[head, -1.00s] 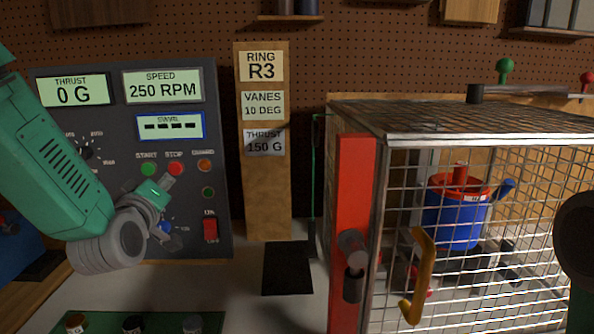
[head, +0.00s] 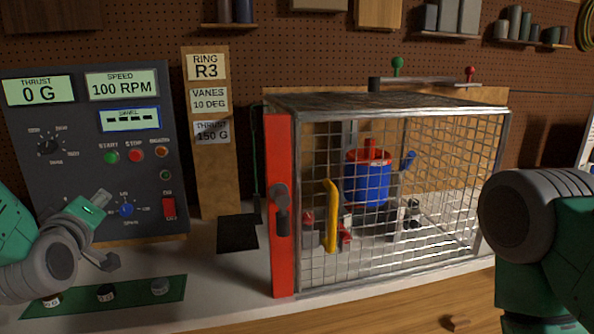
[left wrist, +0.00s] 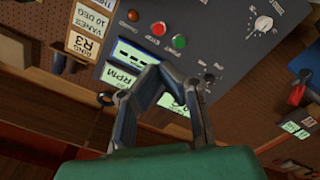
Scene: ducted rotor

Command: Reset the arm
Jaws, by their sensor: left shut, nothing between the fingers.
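My left gripper (head: 108,262) is low in front of the dark control panel (head: 75,190) in the head view, above the green strip on the bench. It is shut and empty, apart from the panel's buttons. In the left wrist view its fingers (left wrist: 160,72) come together, with the panel (left wrist: 225,50) upside down beyond them. My right arm (head: 545,240) shows at the right edge of the head view; its gripper is out of sight. The speed display (head: 122,85) reads 100 RPM and the thrust display (head: 38,90) reads 0 G.
A wire-mesh cage (head: 455,190) with a red front post (head: 281,240) and yellow handle (head: 331,215) encloses a blue ducted rotor (head: 368,185). A green strip (head: 130,297) with small round parts lies below my left gripper. A black pad (head: 237,235) lies between panel and cage.

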